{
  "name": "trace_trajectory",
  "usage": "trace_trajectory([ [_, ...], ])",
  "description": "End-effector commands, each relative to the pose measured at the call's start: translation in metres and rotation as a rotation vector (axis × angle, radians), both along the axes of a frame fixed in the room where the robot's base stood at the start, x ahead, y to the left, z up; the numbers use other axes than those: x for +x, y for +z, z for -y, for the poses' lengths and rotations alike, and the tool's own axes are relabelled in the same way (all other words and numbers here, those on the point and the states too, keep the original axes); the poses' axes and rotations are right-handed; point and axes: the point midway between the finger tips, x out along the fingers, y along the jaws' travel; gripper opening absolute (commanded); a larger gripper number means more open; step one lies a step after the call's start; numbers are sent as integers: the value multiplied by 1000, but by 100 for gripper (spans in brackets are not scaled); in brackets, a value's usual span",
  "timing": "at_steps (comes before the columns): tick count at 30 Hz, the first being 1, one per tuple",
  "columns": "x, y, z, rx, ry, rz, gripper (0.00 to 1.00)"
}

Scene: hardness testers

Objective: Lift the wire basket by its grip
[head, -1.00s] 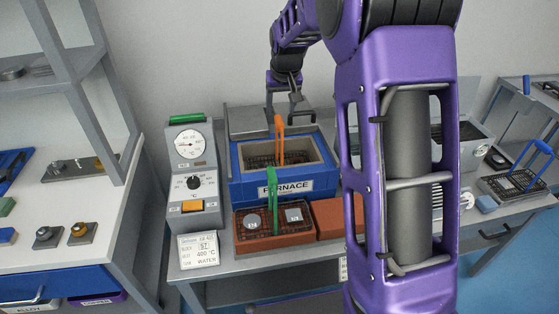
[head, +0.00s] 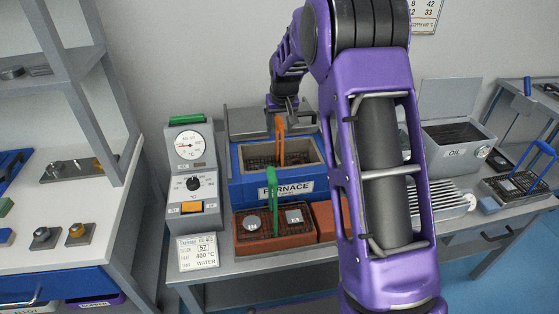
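A wire basket (head: 262,162) with an upright orange grip (head: 280,148) sits inside the open blue furnace (head: 236,188). My gripper (head: 282,114) points down at the top of the orange grip and overlaps it in the picture. The fingertips are small and partly merged with the grip, so I cannot tell if they are closed on it. A second wire basket with a green grip (head: 272,186) rests on the bricks in front of the furnace. A third basket (head: 512,188) with a blue grip (head: 532,160) stands at the far right.
A control box with a dial (head: 193,160) stands left of the furnace, with a label card (head: 197,252) in front. An oil tank (head: 455,140) and a finned metal block (head: 450,202) are to the right. My arm hides part of the bench. A shelf unit (head: 75,85) stands left.

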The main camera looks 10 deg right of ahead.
Motion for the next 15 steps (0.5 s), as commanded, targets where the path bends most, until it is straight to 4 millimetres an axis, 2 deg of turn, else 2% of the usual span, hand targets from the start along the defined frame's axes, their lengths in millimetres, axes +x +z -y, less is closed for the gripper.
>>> trace_trajectory([
  [1,0,0,0,0,0,0,54],
  [10,0,0,0,0,0,0,0],
  [15,0,0,0,0,0,-1,0],
])
